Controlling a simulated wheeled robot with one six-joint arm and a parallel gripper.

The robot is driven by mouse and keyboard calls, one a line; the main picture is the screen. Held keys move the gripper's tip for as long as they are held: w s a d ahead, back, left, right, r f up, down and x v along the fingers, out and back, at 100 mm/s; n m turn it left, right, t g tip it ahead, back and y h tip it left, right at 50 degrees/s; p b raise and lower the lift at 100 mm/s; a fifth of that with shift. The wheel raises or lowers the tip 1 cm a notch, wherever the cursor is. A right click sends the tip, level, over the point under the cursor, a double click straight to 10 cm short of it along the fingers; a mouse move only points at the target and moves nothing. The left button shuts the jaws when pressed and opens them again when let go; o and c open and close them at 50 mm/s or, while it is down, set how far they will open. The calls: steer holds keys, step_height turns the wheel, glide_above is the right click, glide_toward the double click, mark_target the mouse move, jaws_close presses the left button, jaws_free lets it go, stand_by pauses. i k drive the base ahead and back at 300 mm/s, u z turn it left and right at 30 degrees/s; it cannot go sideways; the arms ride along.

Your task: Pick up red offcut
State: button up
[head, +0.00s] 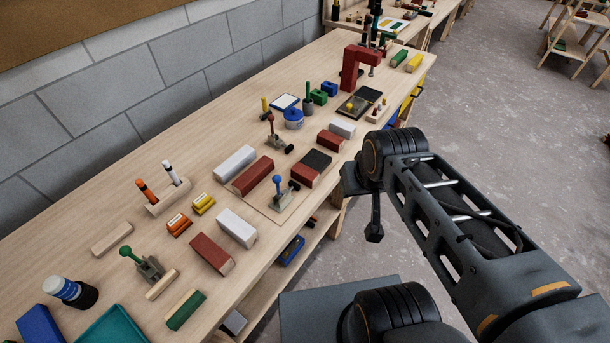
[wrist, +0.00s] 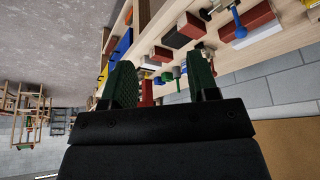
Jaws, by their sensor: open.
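Several red painted pieces lie on the workbench in the head view. A short red block (head: 330,140) lies beside a white block. A longer red batten (head: 253,176) lies near the middle, a red piece with a dark top (head: 307,175) is at its right, and another red batten (head: 212,254) lies nearer. I cannot tell for certain which is the offcut; the short one is the smallest. My gripper (wrist: 163,82) shows two green-padded fingers, apart and empty, in the wrist view. Red blocks (wrist: 192,25) show beyond the fingers, apart from them. In the head view my arm hides the gripper's tips.
White battens (head: 235,161), blue-handled (head: 280,190) and green-handled (head: 140,262) clamps, and a marker holder (head: 167,197) crowd the bench. A tall red bracket (head: 357,65) stands at the far end. A block wall runs along the bench's back. Open floor (head: 490,120) lies to the right.

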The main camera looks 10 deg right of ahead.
mark_target(306, 175)
steer(key=z, duration=1.1)
steer(key=k, duration=0.65)
steer(key=u, duration=1.25)
steer(key=i, duration=0.5)
steer(key=z, duration=0.05)
